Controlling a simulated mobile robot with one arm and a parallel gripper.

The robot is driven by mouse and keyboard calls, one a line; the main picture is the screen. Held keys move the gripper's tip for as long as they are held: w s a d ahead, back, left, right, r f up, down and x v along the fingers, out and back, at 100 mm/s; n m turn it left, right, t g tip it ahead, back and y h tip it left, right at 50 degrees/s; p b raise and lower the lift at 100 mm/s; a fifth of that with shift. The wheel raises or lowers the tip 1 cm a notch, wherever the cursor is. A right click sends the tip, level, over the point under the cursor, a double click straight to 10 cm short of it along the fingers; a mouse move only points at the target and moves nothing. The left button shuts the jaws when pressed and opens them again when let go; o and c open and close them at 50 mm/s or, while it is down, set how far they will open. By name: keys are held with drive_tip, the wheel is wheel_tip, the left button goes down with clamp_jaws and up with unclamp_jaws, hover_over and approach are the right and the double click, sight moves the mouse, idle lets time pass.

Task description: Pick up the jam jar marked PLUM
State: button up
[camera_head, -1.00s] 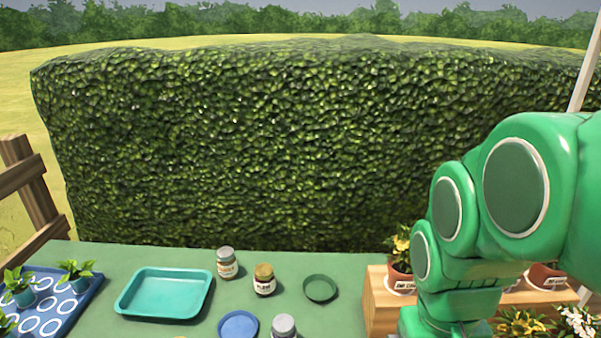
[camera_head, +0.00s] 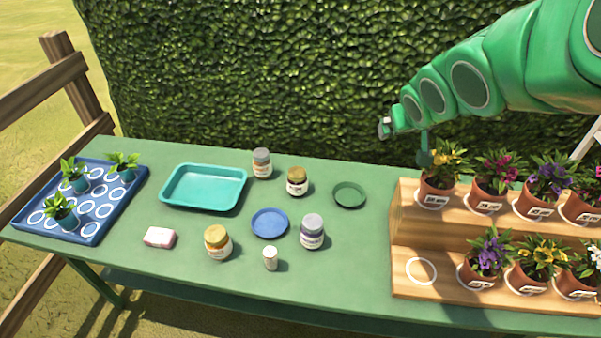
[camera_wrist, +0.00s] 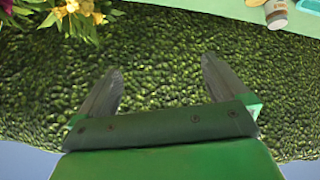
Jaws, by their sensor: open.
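Several jars stand upright on the green table, and their label words are too small to read, so I cannot tell which says PLUM. One has a lavender-grey lid and dark purple contents (camera_head: 312,232), front centre. A dark jar with a gold-brown lid (camera_head: 297,182) stands behind it. A grey-lidded jar with an orange-white label (camera_head: 262,164) is at the back. A yellow-lidded jar (camera_head: 218,243) is at the front left. My gripper is open and empty in the wrist view (camera_wrist: 160,68), over the hedge behind the table, apart from all jars.
A teal tray (camera_head: 204,207), blue plate (camera_head: 269,223), green dish (camera_head: 349,195), pink block (camera_head: 160,237) and small white bottle (camera_head: 270,259) share the table. A wooden stepped stand (camera_head: 408,235) with potted flowers fills the right. A blue seedling tray (camera_head: 83,238) is at left.

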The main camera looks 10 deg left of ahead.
drive_tip(key=w+a+n+t+y, duration=0.2)
drive_tip(key=w+a+y, duration=0.2)
drive_tip(key=w+a, duration=0.45)
drive_tip(key=n+y, duration=0.4)
drive_tip(key=y, duration=0.2)
hover_over(297, 180)
drive_tip(key=s+d, duration=0.2)
drive_tip(key=d, duration=0.3)
drive_tip(key=shift+g, duration=0.3)
wheel_tip(297, 180, down, 32)
drive_tip(key=shift+a+f, duration=0.1)
drive_tip(key=shift+w+a+f, duration=0.2)
drive_tip(key=shift+x, duration=3.6)
drive_tip(key=c, duration=1.4)
drive_tip(key=shift+o, duration=0.2)
